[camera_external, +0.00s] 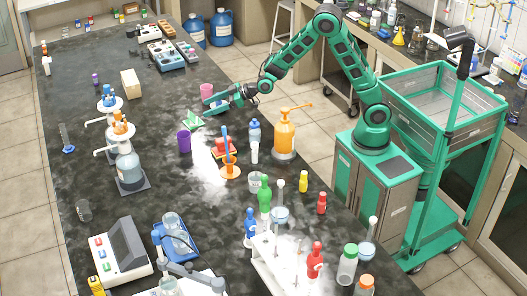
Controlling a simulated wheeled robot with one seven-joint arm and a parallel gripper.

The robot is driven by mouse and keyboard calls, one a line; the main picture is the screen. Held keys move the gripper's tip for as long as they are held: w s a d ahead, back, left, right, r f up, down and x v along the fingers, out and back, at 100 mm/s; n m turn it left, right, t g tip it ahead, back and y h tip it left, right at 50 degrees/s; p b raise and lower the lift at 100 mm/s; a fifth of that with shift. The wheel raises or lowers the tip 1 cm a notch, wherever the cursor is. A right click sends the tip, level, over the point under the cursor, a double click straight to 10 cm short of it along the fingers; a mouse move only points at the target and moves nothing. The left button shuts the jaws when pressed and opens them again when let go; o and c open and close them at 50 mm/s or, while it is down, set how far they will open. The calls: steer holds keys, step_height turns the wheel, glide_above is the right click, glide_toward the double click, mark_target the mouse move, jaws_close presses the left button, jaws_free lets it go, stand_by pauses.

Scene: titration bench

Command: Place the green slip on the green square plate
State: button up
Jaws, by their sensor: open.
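A small green square plate (189,123) lies on the dark bench, left of my gripper. A pale green piece, perhaps the green slip (195,115), shows at the plate's upper side. It is too small to tell whether it lies on the plate or stands by it. My gripper (207,104) reaches in from the right, low over the bench, with its fingers pointing left toward the green pieces. It is open, and I see nothing held between its fingers. The fingertips are small here, and I cannot tell whether they touch the slip.
A pink cup (206,90) stands just behind my gripper and a purple cup (184,141) in front of the plate. The bench left of the plate is clear.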

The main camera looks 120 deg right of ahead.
steer(key=shift+v, duration=1.05)
steer(key=s+a+g+y, duration=0.1)
steer(key=s+a+g, duration=0.3)
steer(key=s+a, duration=0.4)
steer(key=s+a+r+m+g+y, duration=0.1)
steer(key=s+a+g, duration=0.3)
steer(key=s, duration=1.6)
steer(key=s+a+r+g+y, duration=0.1)
steer(key=s+a+g+y, duration=0.2)
steer(key=s+a, duration=0.8)
steer(key=s+g, duration=0.1)
steer(key=s, duration=0.2)
steer(key=shift+a+m+g, duration=0.3)
steer(key=shift+a+m, duration=0.1)
steer(key=shift+r, duration=0.1)
